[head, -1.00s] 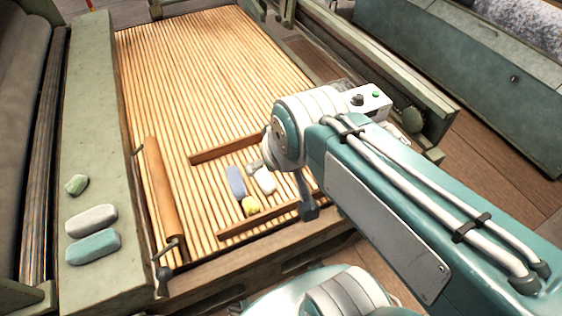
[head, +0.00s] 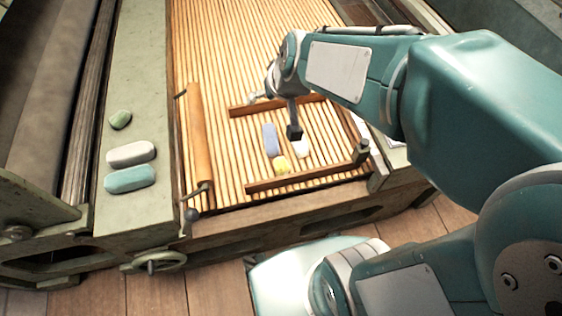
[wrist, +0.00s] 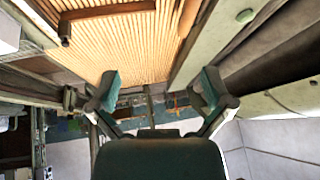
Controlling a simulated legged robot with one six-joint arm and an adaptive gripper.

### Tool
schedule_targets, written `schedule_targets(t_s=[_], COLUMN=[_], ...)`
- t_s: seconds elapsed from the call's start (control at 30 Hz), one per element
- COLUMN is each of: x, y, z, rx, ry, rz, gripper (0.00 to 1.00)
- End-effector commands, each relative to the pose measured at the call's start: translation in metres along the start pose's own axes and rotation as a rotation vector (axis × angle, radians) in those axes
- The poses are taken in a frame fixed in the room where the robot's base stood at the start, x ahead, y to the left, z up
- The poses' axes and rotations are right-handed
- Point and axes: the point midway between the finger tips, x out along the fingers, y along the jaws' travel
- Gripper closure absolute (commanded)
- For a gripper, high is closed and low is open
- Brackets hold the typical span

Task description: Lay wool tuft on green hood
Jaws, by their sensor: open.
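On the slatted wooden lattice (head: 215,60) lie a blue oblong piece (head: 270,140), a small yellow lump (head: 282,166) and a white piece (head: 303,149); I cannot tell for certain which is the wool tuft. The flat green ledge (head: 135,215) left of the lattice, which looks like the green hood, bears a small green lump (head: 120,119), a pale grey piece (head: 131,154) and a teal piece (head: 130,179). My gripper (head: 272,114) is over the lattice, near the blue and white pieces. In the wrist view my gripper (wrist: 158,90) has its fingers wide apart, with nothing between them.
Two brown wooden bars (head: 305,180) lie across the lattice on either side of the loose pieces. A brown roller (head: 198,135) runs along the lattice's left edge, with a crank at its near end. The ledge has bare room in front of the teal piece.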

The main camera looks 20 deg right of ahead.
Motion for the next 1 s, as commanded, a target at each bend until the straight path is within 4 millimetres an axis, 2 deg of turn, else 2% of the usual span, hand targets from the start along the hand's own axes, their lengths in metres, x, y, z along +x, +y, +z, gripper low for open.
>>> schedule_targets(t_s=[0.03, 0.23, 0.5, 0.77, 1.0], x=[0.013, 0.062, 0.132, 0.202, 0.265], y=[-0.001, -0.003, 0.001, 0.011, 0.026], z=[-0.004, -0.019, -0.026, -0.018, 0.006], rx=[0.004, 0.018, 0.042, 0.061, 0.069], ry=[-0.005, 0.003, 0.006, -0.002, -0.021], rz=[-0.005, -0.012, 0.012, 0.072, 0.156], gripper=[0.0, 0.0, 0.0, 0.0, 0.0])
